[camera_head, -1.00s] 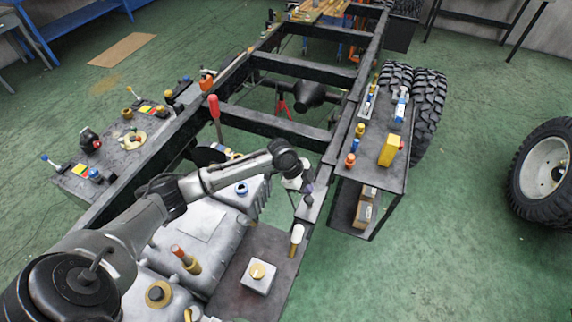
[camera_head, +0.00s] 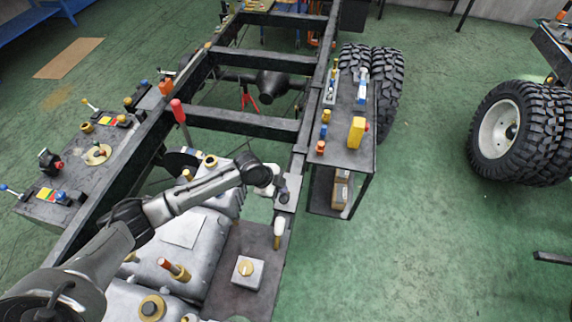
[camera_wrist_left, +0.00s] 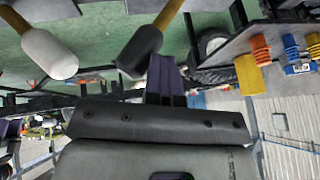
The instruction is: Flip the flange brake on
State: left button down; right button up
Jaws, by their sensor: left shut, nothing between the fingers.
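My left gripper (camera_head: 283,187) is above the right rail of the chassis frame. Its dark purple fingers (camera_wrist_left: 165,78) are shut with nothing between them. In the left wrist view a lever with a black knob (camera_wrist_left: 140,50) stands just beyond and left of the fingertips; I cannot tell whether they touch. A lever with a white knob (camera_wrist_left: 50,52) is further left. The white-knobbed lever also shows in the head view (camera_head: 279,227), upright on the dark plate. No label shows which lever is the flange brake. My right gripper is not in view.
A red-handled lever (camera_head: 179,112) rises from the left rail. A side shelf (camera_head: 345,150) with a yellow block (camera_head: 356,131) and coloured knobs stands right of the frame. A control panel (camera_head: 75,200) is at left. The green floor at right has free room.

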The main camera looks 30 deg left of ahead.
pick_arm(q)
jog(key=shift+f, duration=0.1)
jog(key=w+p+v, duration=0.2)
jog(key=v, duration=1)
jog(key=shift+w+a+r+p, duration=0.3)
jog(key=shift+a+r, duration=0.1)
jog(key=shift+r, duration=0.05)
